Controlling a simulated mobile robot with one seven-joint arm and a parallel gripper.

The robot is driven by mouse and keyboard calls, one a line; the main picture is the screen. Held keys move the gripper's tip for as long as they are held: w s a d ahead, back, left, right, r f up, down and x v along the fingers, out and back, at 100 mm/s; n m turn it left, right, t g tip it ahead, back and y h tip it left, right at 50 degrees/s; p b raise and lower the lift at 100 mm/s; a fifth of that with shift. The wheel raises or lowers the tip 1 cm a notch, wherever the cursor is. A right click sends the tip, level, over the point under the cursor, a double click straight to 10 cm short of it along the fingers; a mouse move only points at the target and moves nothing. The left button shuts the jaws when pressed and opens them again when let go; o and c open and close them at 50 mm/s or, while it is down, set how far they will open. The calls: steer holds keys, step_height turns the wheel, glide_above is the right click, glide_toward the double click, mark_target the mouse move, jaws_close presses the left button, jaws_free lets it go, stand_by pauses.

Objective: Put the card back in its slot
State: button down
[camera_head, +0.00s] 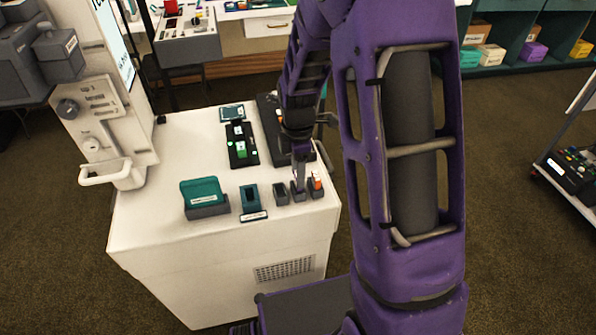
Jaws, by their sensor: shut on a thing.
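My gripper (299,180) points down at the front right of the white cabinet top, at the middle one of three small dark holders. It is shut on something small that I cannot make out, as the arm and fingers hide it. A teal slotted holder (250,197) with a white label in front stands left of it. A teal block in a grey base (206,211) stands further left. I cannot tell which of these, if any, is the card or its slot.
The left small holder (281,194) looks empty; the right one holds an orange-and-white item (317,181). A dark panel (242,146) with green lights lies behind. A white machine (100,130) stands at the left. The cabinet's front left top (150,225) is clear.

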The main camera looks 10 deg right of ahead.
steer(key=shift+f, duration=0.2)
steer(key=shift+f+b, duration=0.45)
steer(key=shift+c, duration=1.5)
jaws_free()
steer(key=shift+r+p, duration=2.75)
steer(key=shift+r, duration=0.8)
